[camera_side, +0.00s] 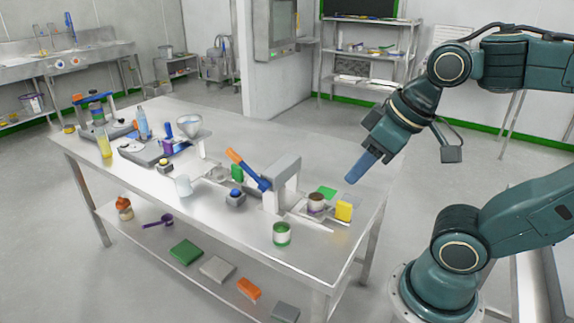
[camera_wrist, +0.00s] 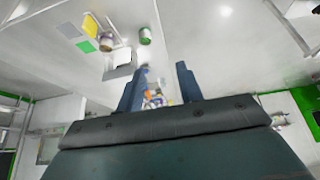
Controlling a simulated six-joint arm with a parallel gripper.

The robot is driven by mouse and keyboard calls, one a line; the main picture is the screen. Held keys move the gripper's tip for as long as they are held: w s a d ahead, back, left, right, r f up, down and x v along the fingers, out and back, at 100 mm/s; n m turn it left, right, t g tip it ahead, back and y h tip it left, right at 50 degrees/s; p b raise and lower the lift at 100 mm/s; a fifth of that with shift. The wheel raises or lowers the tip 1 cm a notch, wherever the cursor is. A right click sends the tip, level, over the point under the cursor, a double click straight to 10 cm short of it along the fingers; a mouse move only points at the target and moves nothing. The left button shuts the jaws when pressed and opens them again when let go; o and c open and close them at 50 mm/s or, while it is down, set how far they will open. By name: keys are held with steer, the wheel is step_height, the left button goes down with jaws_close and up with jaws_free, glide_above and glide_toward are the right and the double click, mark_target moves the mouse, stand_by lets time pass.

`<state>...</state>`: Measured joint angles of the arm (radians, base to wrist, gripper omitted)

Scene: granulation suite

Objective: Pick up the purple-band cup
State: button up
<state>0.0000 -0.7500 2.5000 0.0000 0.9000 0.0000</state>
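A small cup with brown contents and what looks like a purple band (camera_side: 316,206) stands upright near the right end of the steel table (camera_side: 318,262), beside a yellow block. It also shows at the upper left of the wrist view (camera_wrist: 106,43). A green-band cup (camera_side: 281,236) stands nearer the table's front edge and also appears in the wrist view (camera_wrist: 145,37). My gripper (camera_side: 357,172) is above and to the right of the purple-band cup, clear of it. In the wrist view its two fingers (camera_wrist: 160,86) are apart with nothing held between them.
A yellow block (camera_side: 344,211) and a green square (camera_side: 327,192) lie close to the purple-band cup.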

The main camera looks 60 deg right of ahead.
steer(key=shift+o, duration=0.2)
steer(key=o, duration=0.6)
steer(key=shift+o, duration=0.2)
steer(key=w+d+f+n+g+y, duration=0.1)
steer(key=w+d+f+n+g, duration=0.25)
steer(key=w+d+n, duration=0.7)
steer(key=w+d+f+n+y, duration=0.1)
steer(key=w+d+f+n, duration=0.1)
steer(key=d+f, duration=0.4)
steer(key=w+d+f+n+y, duration=0.1)
steer(key=w+d+f, duration=0.3)
steer(key=d, duration=0.6)
steer(key=shift+f+n+y, duration=0.35)
steer(key=shift+f+y, duration=0.35)
steer(key=shift+f, duration=0.15)
